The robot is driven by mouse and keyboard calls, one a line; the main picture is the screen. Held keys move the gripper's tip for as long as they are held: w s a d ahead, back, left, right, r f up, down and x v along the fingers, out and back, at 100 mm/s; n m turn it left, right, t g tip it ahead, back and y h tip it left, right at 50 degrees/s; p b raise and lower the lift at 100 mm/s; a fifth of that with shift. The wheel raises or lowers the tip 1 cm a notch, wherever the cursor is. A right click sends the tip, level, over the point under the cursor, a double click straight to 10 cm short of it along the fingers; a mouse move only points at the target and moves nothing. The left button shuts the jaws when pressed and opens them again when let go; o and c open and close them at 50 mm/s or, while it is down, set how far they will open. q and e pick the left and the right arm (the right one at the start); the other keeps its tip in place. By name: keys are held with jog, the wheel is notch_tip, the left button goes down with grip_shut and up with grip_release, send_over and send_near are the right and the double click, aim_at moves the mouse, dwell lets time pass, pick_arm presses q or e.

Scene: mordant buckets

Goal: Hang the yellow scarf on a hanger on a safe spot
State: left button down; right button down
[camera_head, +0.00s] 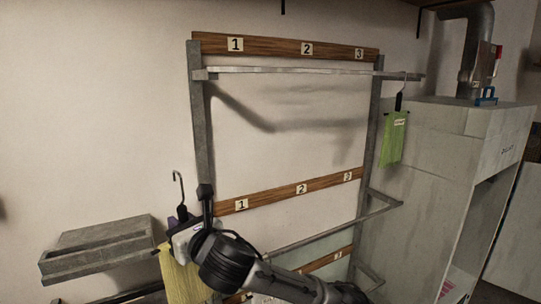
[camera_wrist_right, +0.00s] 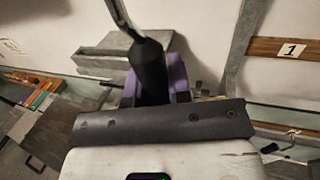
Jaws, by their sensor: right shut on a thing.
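My right gripper (camera_head: 181,219) is shut on the dark hanger (camera_head: 182,212) at its neck, left of the rack. The hanger's metal hook stands free above the gripper. The yellow scarf (camera_head: 180,277) hangs below, partly covered by my right arm. In the right wrist view the black hanger neck (camera_wrist_right: 150,65) stands between the purple fingers (camera_wrist_right: 177,72), with the hook (camera_wrist_right: 118,12) above. The grey rack has an upper rail (camera_head: 290,70) and a lower rail (camera_head: 345,222). My left gripper is not in view.
Wooden boards numbered 1, 2, 3 mark the rack. A green scarf (camera_head: 393,140) hangs at the upper rail's right end, beside a pale cabinet (camera_head: 430,150) with a metal duct (camera_head: 474,50). The rest of that rail is bare. A grey wall shelf (camera_head: 95,250) is at left.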

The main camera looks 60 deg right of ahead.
jog(key=s+d+r+m+g+h, duration=0.1)
jog(key=s+d+r+h, duration=0.1)
jog(key=s+d+r, duration=0.35)
jog(key=s+d+r+m+h, duration=0.1)
jog(key=s+d+r, duration=0.1)
jog(key=d+r, duration=0.6)
jog(key=s+d+r+m+g+h, duration=0.15)
jog(key=s+d+r, duration=0.3)
jog(key=r, duration=0.45)
jog(key=f+b+x, duration=0.1)
jog(key=b+x, duration=0.1)
jog(key=x, duration=0.7)
jog(key=shift+d+f+h, duration=0.3)
jog(key=shift+d+h, duration=0.05)
jog(key=shift+d, duration=0.2)
jog(key=c, duration=1)
grip_release()
jog(key=shift+f, duration=0.1)
jog(key=b+v, duration=0.3)
jog(key=v, duration=1.1)
jog(key=shift+d+f+b, duration=0.1)
jog(key=shift+f+b, duration=0.05)
jog(key=shift+b, duration=0.2)
